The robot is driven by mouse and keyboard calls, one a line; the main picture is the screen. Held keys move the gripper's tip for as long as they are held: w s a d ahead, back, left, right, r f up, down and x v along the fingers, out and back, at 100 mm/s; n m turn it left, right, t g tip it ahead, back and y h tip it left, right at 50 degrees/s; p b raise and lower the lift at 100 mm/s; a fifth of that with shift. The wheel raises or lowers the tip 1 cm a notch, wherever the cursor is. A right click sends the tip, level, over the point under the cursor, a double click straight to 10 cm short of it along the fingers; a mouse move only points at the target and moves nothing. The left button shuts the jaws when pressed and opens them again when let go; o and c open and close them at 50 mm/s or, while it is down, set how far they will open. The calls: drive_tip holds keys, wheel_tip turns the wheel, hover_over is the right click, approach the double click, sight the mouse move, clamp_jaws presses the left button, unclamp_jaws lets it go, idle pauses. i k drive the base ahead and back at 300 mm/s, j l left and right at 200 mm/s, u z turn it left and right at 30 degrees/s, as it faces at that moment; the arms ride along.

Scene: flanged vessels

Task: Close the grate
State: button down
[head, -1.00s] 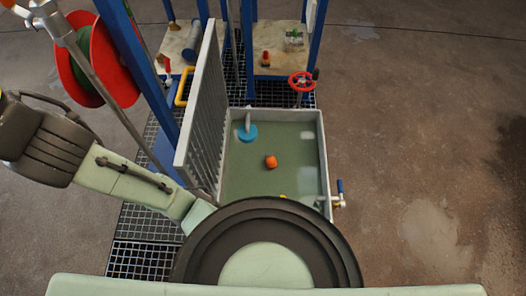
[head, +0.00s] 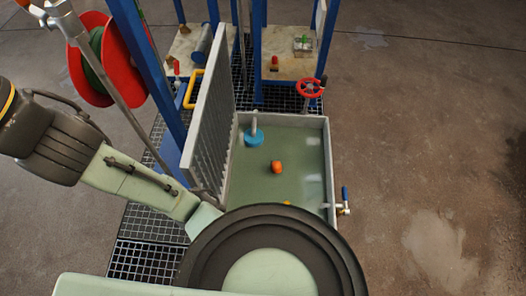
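The grate (head: 212,103) is a grey barred panel. It stands nearly upright along the left side of an open tank (head: 328,150), so the tank top is uncovered. The tank holds greenish liquid with an orange ball (head: 276,167) and a blue float-like piece with a light stem (head: 253,137) in it. My arm reaches out to the left edge of the head view. My gripper is outside the view, so its state and any contact with the grate are hidden.
Blue posts (head: 148,85) and a red reel (head: 90,58) stand left of the grate. A red handwheel (head: 310,88) is at the tank's back right corner. A blue-handled valve (head: 344,198) sticks out at right. Open concrete floor (head: 430,130) lies to the right.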

sight(203, 163)
drive_tip(key=k+j, duration=0.1)
drive_tip(key=j, duration=0.25)
drive_tip(key=k+j+z, duration=0.15)
drive_tip(key=j, duration=0.15)
drive_tip(key=i+j+z, duration=0.1)
drive_tip(key=j, duration=0.3)
drive_tip(key=i+j, duration=0.1)
drive_tip(key=j, duration=0.25)
drive_tip(key=i+j+z, duration=0.15)
drive_tip(key=j, duration=0.25)
drive_tip(key=k+j+z, duration=0.1)
drive_tip(key=k+j, duration=0.5)
drive_tip(key=k, duration=0.15)
drive_tip(key=i+l, duration=0.35)
